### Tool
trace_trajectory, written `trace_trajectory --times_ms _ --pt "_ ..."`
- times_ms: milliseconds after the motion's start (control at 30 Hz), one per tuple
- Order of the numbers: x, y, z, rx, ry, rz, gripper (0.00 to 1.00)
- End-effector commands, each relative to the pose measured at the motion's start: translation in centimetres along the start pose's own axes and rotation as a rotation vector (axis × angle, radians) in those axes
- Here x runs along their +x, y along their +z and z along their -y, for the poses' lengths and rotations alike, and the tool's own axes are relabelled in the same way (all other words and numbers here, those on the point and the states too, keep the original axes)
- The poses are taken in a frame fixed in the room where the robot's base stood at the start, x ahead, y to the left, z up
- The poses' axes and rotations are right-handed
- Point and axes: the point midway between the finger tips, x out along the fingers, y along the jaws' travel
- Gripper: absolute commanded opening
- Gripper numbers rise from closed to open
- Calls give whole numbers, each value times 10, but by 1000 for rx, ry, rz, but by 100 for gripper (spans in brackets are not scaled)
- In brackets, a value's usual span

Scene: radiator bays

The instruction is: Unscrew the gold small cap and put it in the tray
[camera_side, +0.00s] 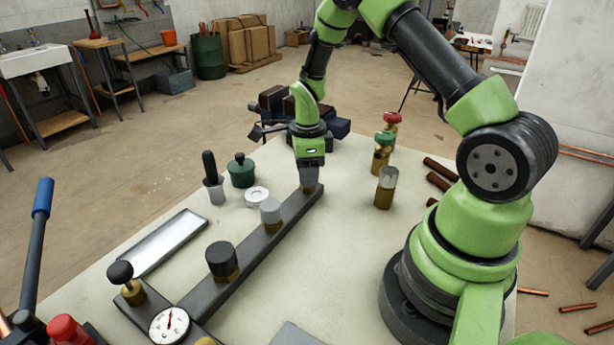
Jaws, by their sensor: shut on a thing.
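My gripper (310,186) points straight down at the far end of a dark bar (248,262). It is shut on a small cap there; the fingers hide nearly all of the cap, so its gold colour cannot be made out. The cap appears to be still at its place on the bar. A shallow, empty silver tray (162,243) lies on the table left of the bar. A grey cap (271,211) and a wide black cap (222,259) stand on brass necks nearer along the bar.
A dial gauge (169,325) and a black-knobbed valve (127,282) are at the bar's near end. A green-topped pot (241,170), a black-handled tool (211,177) and a white ring (257,196) stand behind the tray. Brass fittings (386,188) stand right of my gripper.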

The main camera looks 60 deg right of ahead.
Motion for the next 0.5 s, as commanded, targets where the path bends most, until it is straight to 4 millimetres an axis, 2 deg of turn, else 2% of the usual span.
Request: trace_trajectory --times_ms 500 --pt "-1 0 0 -878 0 1 3"
